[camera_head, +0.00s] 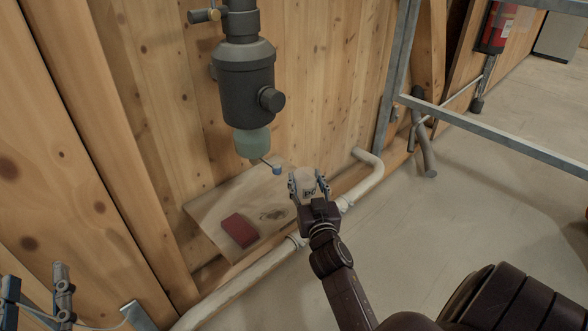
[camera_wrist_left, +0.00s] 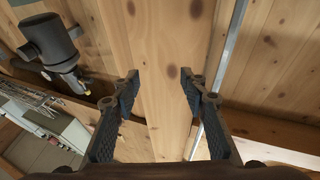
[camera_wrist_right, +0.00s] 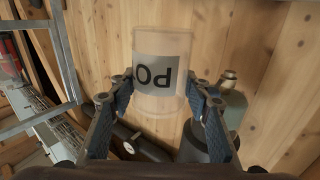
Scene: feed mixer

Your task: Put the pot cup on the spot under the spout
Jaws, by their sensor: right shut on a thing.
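The pot cup (camera_head: 306,178) is a clear, pale cup with a dark-lettered label. It also shows in the right wrist view (camera_wrist_right: 160,45), between the fingers. My right gripper (camera_head: 308,188) is shut on it and holds it right of the spout, near the board's right edge. The dark grey dispenser (camera_head: 245,90) on the wall ends in a greenish spout (camera_head: 252,143). Below it a pale board (camera_head: 222,204) bears a dark mark (camera_head: 273,213); I cannot tell whether this is the spot. My left gripper (camera_head: 36,288) is open and empty at the lower left, also in its wrist view (camera_wrist_left: 160,88).
A red block (camera_head: 240,230) lies on the board's front part. A pale pipe (camera_head: 362,186) runs along the board's right side. A metal frame (camera_head: 480,128) stands at the right.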

